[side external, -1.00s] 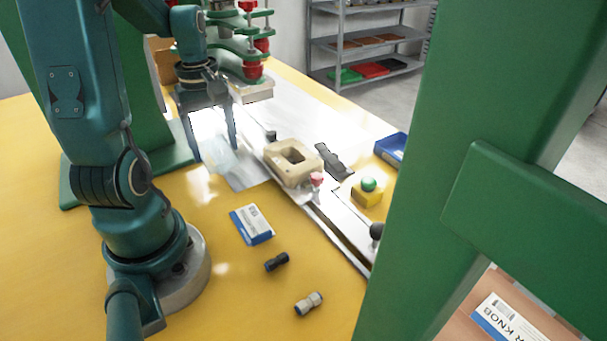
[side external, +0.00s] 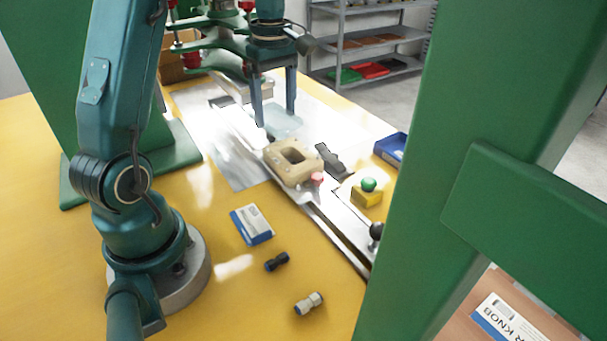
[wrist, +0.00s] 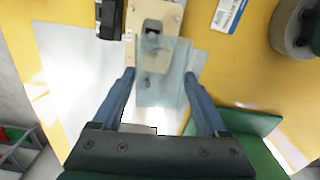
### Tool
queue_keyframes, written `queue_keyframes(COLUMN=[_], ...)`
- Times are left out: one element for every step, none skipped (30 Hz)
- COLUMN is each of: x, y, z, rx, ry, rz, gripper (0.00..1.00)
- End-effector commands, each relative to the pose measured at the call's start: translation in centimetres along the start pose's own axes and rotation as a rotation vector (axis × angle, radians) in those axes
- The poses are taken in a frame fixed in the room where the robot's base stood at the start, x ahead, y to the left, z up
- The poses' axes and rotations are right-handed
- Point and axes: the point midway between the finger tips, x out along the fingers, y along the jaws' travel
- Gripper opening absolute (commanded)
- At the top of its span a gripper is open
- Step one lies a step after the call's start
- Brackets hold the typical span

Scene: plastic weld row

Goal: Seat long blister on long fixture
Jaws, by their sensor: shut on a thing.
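The long blister (side external: 284,124), a clear, pale bluish plastic piece, is held between the fingertips of my gripper (side external: 275,120). It hangs above the work strip, on the far side of the tan fixture. In the wrist view, the blister (wrist: 165,85) spans the space between the fingers of my gripper (wrist: 160,76). Its far end overlaps the picture of the tan fixture (wrist: 153,12). The side view shows the fixture (side external: 286,174) as a block with a rectangular opening, sitting on the rail. The blister is apart from the fixture, and nothing is seated on the fixture.
A green and red press (side external: 215,55) stands behind my gripper. A pink knob (side external: 317,179), a black clamp-like part (side external: 330,161) and a yellow box with a green button (side external: 368,193) lie near the fixture. A blue bin (side external: 391,149) and a blue-white box (side external: 251,225) flank the rail.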

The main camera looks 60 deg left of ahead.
Motion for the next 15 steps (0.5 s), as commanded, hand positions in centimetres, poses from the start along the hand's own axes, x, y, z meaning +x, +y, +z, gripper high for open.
queue_keyframes(x=[0.1, 0.2, 0.3, 0.4, 0.5, 0.7, 0.8, 0.9, 1.0, 1.2, 1.4, 1.6, 1.9, 2.1, 2.4], y=[0.8, 1.2, 1.5, 1.6, 1.7, 1.7, 1.7, 1.7, 1.7, 1.7, 1.7, 1.7, 1.7, 1.7, 1.7], z=[0.9, 1.3, 1.7, 2.0, 2.3, 2.5, 2.6, 2.7, 2.8, 2.8, 2.8, 2.8, 2.8, 2.8, 2.8], rx=[0.034, 0.050, 0.068, 0.079, 0.088, 0.095, 0.100, 0.102, 0.104, 0.105, 0.105, 0.105, 0.104, 0.104, 0.104], ry=[0.002, 0.003, 0.003, 0.003, 0.001, 0.000, -0.001, -0.001, -0.001, -0.001, -0.002, -0.001, -0.002, -0.002, -0.002], rz=[0.001, 0.002, 0.002, 0.000, -0.003, -0.006, -0.007, -0.008, -0.008, -0.009, -0.010, -0.009, -0.009, -0.010, -0.010], gripper=[0.41, 0.41, 0.41, 0.41, 0.41, 0.41, 0.41, 0.41, 0.41, 0.41, 0.41, 0.41, 0.41, 0.41, 0.41])
